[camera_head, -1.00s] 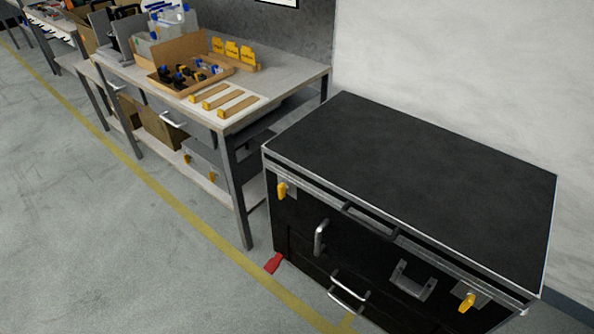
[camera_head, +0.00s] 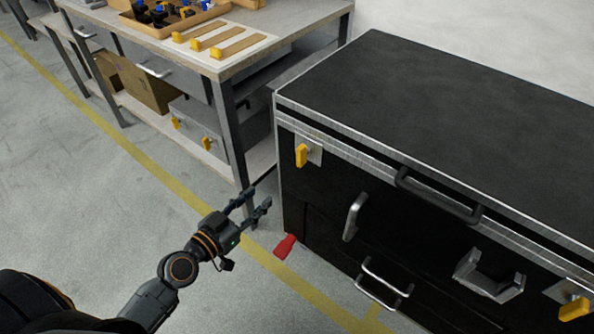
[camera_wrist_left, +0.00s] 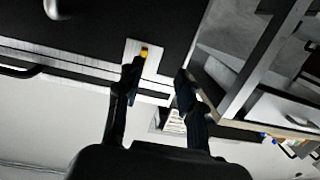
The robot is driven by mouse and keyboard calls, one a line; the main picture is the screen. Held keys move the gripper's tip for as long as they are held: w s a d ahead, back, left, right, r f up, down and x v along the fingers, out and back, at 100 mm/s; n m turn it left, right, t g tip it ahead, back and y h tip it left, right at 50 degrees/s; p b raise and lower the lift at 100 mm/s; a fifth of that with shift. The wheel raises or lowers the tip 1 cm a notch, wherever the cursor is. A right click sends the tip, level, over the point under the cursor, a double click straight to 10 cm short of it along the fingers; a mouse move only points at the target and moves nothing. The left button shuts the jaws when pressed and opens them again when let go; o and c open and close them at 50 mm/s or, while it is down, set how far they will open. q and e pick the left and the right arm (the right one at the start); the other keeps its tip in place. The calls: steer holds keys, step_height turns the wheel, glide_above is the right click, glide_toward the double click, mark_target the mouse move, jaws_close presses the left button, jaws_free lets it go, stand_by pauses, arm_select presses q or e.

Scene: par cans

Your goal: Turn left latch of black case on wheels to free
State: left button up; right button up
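The black case (camera_head: 440,110) stands at the right in the head view, with silver edging. Its left latch (camera_head: 301,155) is a yellow handle on a metal plate near the top left corner of the front, hanging roughly downward. A second yellow latch (camera_head: 574,309) is at the right end of the front. My left gripper (camera_head: 258,199) is open and empty, in front of and lower than the left latch, apart from it. In the left wrist view the yellow latch (camera_wrist_left: 144,51) shows just beyond the left finger of the gripper (camera_wrist_left: 158,85), partly hidden by it. My right gripper is out of view.
A metal handle (camera_head: 354,216) and a U-shaped bracket (camera_head: 488,276) stick out of the case front. A red pedal (camera_head: 285,246) is at its lower left corner. A workbench (camera_head: 240,62) stands close to its left. The floor in front is clear.

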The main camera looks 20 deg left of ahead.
mark_target(298, 154)
arm_select(q)
step_height(298, 154, up, 5)
steer(key=d+t+h, duration=0.1)
steer(key=d, duration=0.1)
steer(key=shift+m, duration=0.4)
steer(key=p+x, duration=0.1)
steer(key=x, duration=0.3)
steer(key=p+x, duration=0.1)
steer(key=x, duration=0.2)
steer(key=p+x, duration=0.1)
steer(key=x, duration=0.3)
steer(key=shift+w+r, duration=0.3)
steer(key=shift+x, duration=0.8)
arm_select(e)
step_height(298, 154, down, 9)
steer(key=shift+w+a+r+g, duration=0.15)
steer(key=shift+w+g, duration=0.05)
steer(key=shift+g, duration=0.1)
arm_select(q)
steer(key=shift+c, duration=0.2)
jaws_close()
